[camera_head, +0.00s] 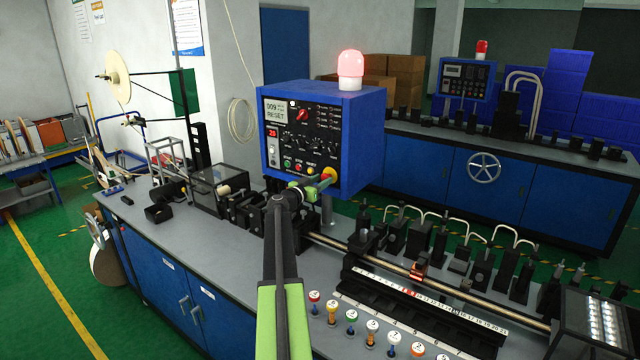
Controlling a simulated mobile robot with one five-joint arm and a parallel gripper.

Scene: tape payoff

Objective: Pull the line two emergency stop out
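A blue control box (322,142) stands over the near bench with its panel facing left of me. A red emergency stop knob on a yellow base (328,175) sits at the panel's lower right corner. My gripper (312,187) is at the end of my green and grey arm, right beside this knob on its lower left. The fingers are small and overlap the panel, so I cannot tell whether they touch the knob or are open. A second blue control box (466,79) stands on the bench behind. I cannot read a line number on either box.
The near bench (150,240) carries rollers, a rod and a black numbered rail (430,310). Several numbered coloured pegs (351,318) stand at its front. A red lamp (350,66) glows on the near box. Green floor is free at the left.

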